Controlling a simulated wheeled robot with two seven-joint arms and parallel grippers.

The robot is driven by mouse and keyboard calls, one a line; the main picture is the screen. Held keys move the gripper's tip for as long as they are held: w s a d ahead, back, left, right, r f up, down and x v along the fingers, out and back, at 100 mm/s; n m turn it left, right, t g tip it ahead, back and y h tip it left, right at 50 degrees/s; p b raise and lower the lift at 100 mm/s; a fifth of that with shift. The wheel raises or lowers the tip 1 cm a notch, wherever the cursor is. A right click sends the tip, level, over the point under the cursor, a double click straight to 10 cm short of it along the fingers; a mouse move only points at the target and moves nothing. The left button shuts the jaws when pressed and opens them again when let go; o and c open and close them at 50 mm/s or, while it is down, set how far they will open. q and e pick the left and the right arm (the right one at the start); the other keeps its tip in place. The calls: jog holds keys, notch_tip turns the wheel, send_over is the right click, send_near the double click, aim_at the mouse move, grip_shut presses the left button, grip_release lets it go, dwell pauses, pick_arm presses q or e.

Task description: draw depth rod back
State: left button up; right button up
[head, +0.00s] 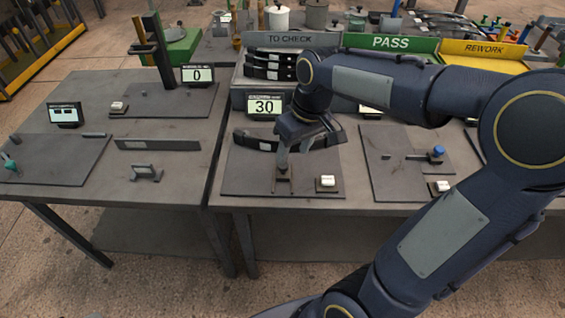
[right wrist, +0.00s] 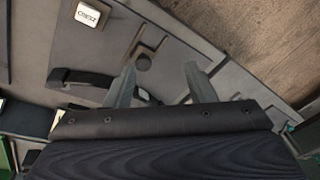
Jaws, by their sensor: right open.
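My right gripper (head: 290,155) is over the middle plate (head: 240,178), reaching down beside a small upright fixture. The right wrist view shows the open, empty fingers (right wrist: 160,78). The fixture's bracket (head: 283,186) shows under the gripper in the head view; the rod itself is mostly hidden there. My left gripper is out of view.
A display (head: 265,106) reading 30 stands behind the plate. A white ZERO button (head: 325,182) sits on its front right. Another plate (head: 380,160) with a blue-knobbed fixture (head: 438,152) is to the right. TO CHECK, PASS (head: 390,43) and REWORK (head: 485,49) racks stand behind.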

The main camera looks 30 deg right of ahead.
jog(key=shift+n+g+h, duration=0.6)
jog(key=shift+g+h, duration=0.2)
jog(key=w+f, duration=0.1)
jog(key=w, duration=0.1)
jog(key=w+f, duration=0.1)
jog(key=w, duration=0.1)
jog(key=w+d+f, duration=0.1)
jog(key=w, duration=0.1)
jog(key=shift+w+f, duration=0.4)
notch_tip(320, 180, down, 8)
jog(key=shift+r, duration=0.15)
grip_shut()
